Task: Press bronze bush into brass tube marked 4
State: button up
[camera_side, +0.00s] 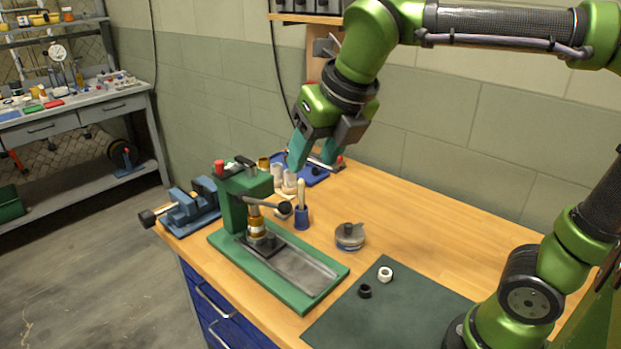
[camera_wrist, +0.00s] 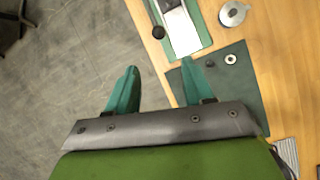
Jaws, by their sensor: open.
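My gripper (camera_side: 313,153) is high over the back of the bench, its two teal fingers apart. The wrist view shows the open gripper (camera_wrist: 160,68) with nothing between the fingertips. A brass-coloured cylindrical part (camera_side: 257,226) stands upright under the ram of the green arbor press (camera_side: 232,202). I cannot tell from here whether it is the tube, the bush or both stacked. Another small brass-coloured piece (camera_side: 263,163) stands at the back beside the press. No number 4 is readable on anything.
A green mat (camera_side: 400,312) holds a white ring (camera_side: 385,274) and a black ring (camera_side: 365,291). A round grey tin (camera_side: 349,236), a blue holder (camera_side: 301,217) and a blue vise (camera_side: 190,208) stand near the press. The bench's right middle is clear.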

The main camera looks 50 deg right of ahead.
jog(key=shift+s+r, duration=0.15)
jog(key=shift+r, duration=0.2)
